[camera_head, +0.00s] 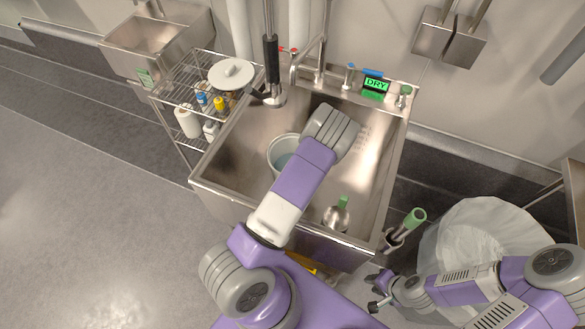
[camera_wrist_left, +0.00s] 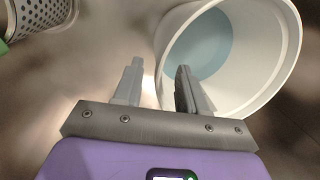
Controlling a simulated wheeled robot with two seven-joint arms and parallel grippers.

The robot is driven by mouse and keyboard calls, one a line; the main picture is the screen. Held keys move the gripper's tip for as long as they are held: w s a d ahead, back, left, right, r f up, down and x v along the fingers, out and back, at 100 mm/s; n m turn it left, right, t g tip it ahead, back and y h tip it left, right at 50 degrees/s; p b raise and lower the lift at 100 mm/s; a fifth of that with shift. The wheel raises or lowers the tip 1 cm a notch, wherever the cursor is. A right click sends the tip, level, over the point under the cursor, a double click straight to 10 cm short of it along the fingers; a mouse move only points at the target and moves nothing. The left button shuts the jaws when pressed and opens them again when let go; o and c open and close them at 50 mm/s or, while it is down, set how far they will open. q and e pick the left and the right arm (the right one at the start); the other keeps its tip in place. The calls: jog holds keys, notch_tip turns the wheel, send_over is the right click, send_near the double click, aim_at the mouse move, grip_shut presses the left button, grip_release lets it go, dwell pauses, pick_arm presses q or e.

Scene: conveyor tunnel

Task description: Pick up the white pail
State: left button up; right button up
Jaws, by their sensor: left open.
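The white pail (camera_head: 280,153) stands in the steel sink, partly hidden by my left arm in the head view. Its inside shows pale blue. In the left wrist view the pail (camera_wrist_left: 262,95) fills the upper right, its mouth facing the camera. My left gripper (camera_wrist_left: 158,82) is open at the pail's near left rim. One finger overlaps the pail's mouth and the other is outside, with the rim between them; contact cannot be told. The left fingers are hidden in the head view. My right gripper (camera_head: 374,292) is open and empty, outside the sink at the lower right.
A metal vessel with a green handle (camera_head: 337,216) is in the sink's front right. The sink rim (camera_head: 222,135) surrounds the pail. A wire rack (camera_head: 172,95) stands left and a lined bin (camera_head: 470,235) right. Faucets (camera_head: 318,65) rise behind.

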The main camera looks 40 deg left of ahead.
pick_arm(q)
jog(key=f, duration=0.2)
jog(key=a+f+b, duration=0.1)
jog(key=f, duration=0.2)
jog(key=shift+s+f, duration=0.1)
jog(key=shift+f, duration=0.05)
jog(key=shift+c, duration=0.5)
grip_shut()
jog(key=shift+s, duration=0.1)
dwell(0.5)
